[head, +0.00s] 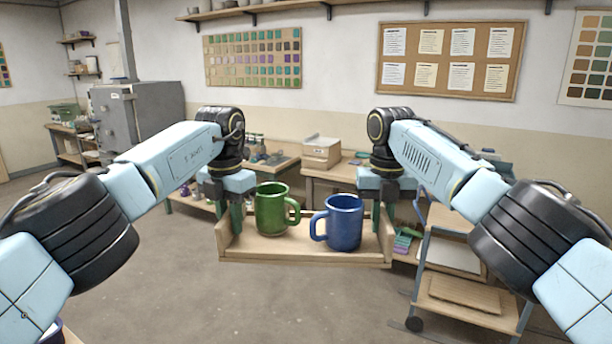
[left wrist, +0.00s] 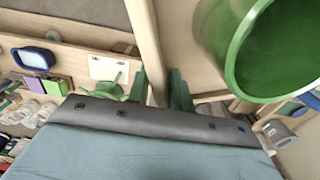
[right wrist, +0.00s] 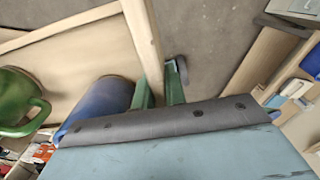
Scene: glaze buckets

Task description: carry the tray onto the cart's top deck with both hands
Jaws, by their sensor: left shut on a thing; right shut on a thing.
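A wooden tray (head: 300,256) hangs level in the air in the middle of the head view. A green mug (head: 271,210) and a blue mug (head: 343,224) stand upright on it, side by side. My left gripper (head: 236,218) is shut on the tray's left end wall, which also shows between its fingers in the left wrist view (left wrist: 150,45). My right gripper (head: 377,215) is shut on the right end wall, seen in the right wrist view (right wrist: 142,40). The cart (head: 470,290) stands to the right of the tray; my right arm hides part of its top deck.
Wooden workbenches (head: 318,176) with a box and small items stand behind the tray along the wall. A grey kiln-like cabinet (head: 140,120) stands at the back left. The floor (head: 240,300) in front is clear. The cart's lower shelves hold flat boards.

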